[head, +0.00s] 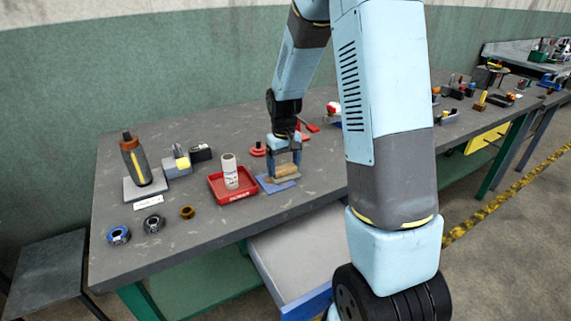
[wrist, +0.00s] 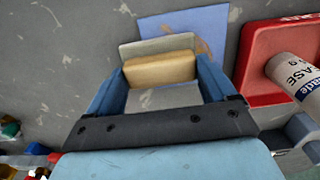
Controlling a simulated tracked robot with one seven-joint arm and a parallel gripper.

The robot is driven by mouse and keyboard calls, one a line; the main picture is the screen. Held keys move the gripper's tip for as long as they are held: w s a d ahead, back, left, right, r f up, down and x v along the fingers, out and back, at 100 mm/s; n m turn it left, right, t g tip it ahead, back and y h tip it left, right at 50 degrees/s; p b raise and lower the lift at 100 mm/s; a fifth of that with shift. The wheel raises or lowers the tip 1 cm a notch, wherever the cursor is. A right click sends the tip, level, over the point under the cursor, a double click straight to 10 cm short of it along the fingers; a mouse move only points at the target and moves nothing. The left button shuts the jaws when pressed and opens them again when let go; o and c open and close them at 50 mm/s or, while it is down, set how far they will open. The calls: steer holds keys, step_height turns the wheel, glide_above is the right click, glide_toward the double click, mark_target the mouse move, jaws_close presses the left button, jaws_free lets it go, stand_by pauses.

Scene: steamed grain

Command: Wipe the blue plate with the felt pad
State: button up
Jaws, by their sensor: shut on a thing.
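My gripper (head: 285,168) is shut on the felt pad, a tan block with a pale grey layer, which shows between the fingers in the wrist view (wrist: 160,69). The blue plate (head: 268,187) is a flat blue square on the grey bench. The pad is over the plate and hides part of it; I cannot tell whether they touch. In the wrist view the plate (wrist: 215,22) extends beyond the pad, with a brownish smear (wrist: 203,46) beside the pad's edge.
A red tray (head: 238,194) with a white grease cylinder (head: 230,170) stands close left of the plate. Red parts (head: 258,150) are behind my gripper. An open drawer (head: 300,255) juts out below the bench front.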

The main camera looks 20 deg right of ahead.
steer(key=shift+s+a+r, duration=0.1)
steer(key=shift+s+a, duration=0.05)
steer(key=shift+a, duration=0.65)
steer(key=shift+s+a, duration=0.15)
steer(key=shift+a, duration=0.65)
steer(key=shift+s+a, duration=0.25)
steer(key=shift+a, duration=0.8)
steer(key=shift+s+a, duration=0.2)
steer(key=shift+a, duration=0.8)
steer(key=shift+w+d, duration=0.2)
steer(key=shift+d, duration=0.4)
steer(key=shift+w+d, duration=0.15)
steer(key=shift+d, duration=1.1)
steer(key=shift+w+d, duration=0.25)
steer(key=shift+d, duration=0.8)
steer(key=shift+w+d, duration=0.2)
steer(key=shift+d, duration=0.8)
steer(key=shift+s+f, duration=0.1)
steer(key=shift+f, duration=0.15)
